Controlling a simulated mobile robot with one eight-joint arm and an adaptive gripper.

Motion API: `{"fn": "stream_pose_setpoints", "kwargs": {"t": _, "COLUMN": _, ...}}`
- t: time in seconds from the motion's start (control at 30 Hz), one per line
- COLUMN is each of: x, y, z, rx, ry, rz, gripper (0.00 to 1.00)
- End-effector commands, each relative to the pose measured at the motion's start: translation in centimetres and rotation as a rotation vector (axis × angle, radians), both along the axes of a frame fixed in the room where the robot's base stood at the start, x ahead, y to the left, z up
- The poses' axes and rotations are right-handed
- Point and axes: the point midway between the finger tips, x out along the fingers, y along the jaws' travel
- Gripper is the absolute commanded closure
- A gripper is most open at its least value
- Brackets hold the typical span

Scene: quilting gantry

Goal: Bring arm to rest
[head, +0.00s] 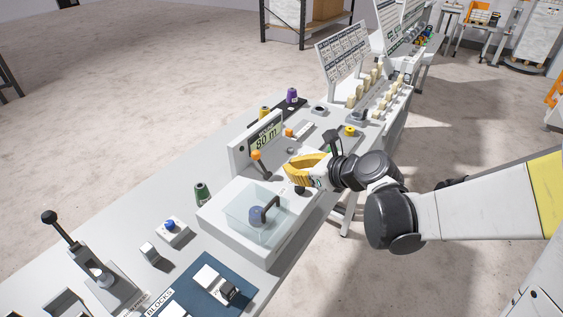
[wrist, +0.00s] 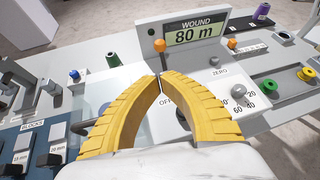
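My gripper (head: 303,167) hangs above the bench, beside the display box and near the clear-walled box. In the wrist view its two yellow curved fingers (wrist: 160,78) come together at the tips, with nothing seen between them. My arm reaches in from the right side of the head view. The display (wrist: 196,31) reads "WOUND 80 m" and stands just beyond the fingertips. An orange-knobbed lever (head: 256,156) stands in front of it; its knob also shows in the wrist view (wrist: 159,45).
The clear box (head: 240,211) holds a dark hooked part. A black-knobbed lever (head: 62,228), a blue button (head: 169,225) and a green spool (head: 201,192) stand to the left. A dial (wrist: 238,92) lies right of the fingers. Boards and pale blocks stand farther back. Open floor surrounds the bench.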

Motion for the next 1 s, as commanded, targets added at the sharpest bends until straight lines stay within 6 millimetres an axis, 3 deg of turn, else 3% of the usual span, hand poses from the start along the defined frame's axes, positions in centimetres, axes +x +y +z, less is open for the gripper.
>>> {"fn": "stream_pose_setpoints", "kwargs": {"t": 0.23, "x": -0.7, "y": -0.5, "z": 0.5, "rx": -0.026, "ry": -0.012, "rz": 0.012, "gripper": 1.0}}
{"fn": "stream_pose_setpoints", "kwargs": {"t": 0.33, "x": -1.9, "y": -0.8, "z": 0.9, "rx": -0.153, "ry": -0.067, "rz": 0.077, "gripper": 1.0}}
{"fn": "stream_pose_setpoints", "kwargs": {"t": 0.57, "x": -8.3, "y": -3.8, "z": 2.0, "rx": -0.842, "ry": -0.334, "rz": 0.502, "gripper": 1.0}}
{"fn": "stream_pose_setpoints", "kwargs": {"t": 0.8, "x": -16.0, "y": -8.7, "z": 2.3, "rx": -1.544, "ry": -0.554, "rz": 1.136, "gripper": 1.0}}
{"fn": "stream_pose_setpoints", "kwargs": {"t": 1.0, "x": -19.8, "y": -11.5, "z": 2.2, "rx": -1.836, "ry": -0.628, "rz": 1.529, "gripper": 1.0}}
